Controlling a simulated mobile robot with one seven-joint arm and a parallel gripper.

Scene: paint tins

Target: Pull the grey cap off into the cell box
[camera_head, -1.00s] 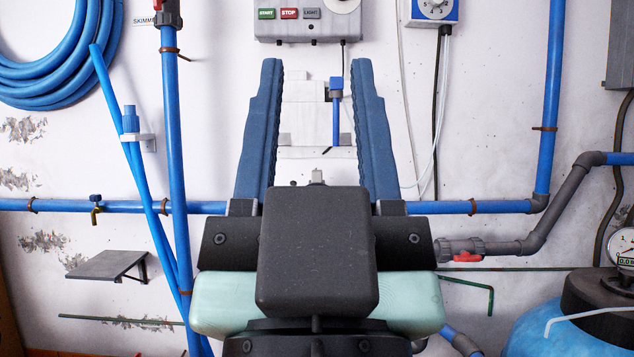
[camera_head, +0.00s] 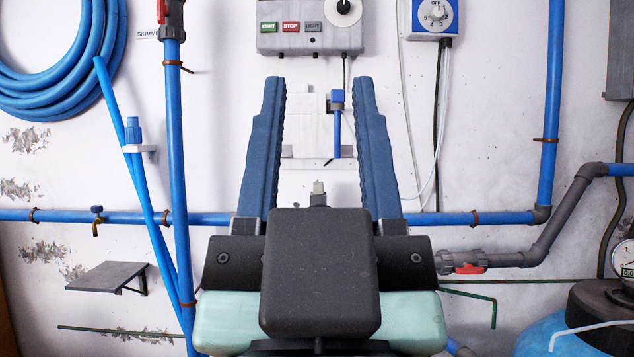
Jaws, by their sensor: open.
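My gripper (camera_head: 318,84) is open, its two long blue fingers pointing up the picture toward the wall with nothing between their tips. Behind and between the fingers is a pale wall fixture (camera_head: 306,130), partly hidden, with a blue fitting and thin tube (camera_head: 338,101) at its right side. I cannot tell whether this fixture is the cell box. A small light-grey piece (camera_head: 318,191) shows just above the dark block of my gripper; I cannot tell whether it is the grey cap. The gripper body hides what lies behind it.
A control box (camera_head: 310,40) with start and stop buttons and a dial box (camera_head: 434,17) hang above. Blue pipes (camera_head: 175,150) run at left and right. A small shelf (camera_head: 108,276) is at lower left. A blue tank (camera_head: 572,335) stands at lower right.

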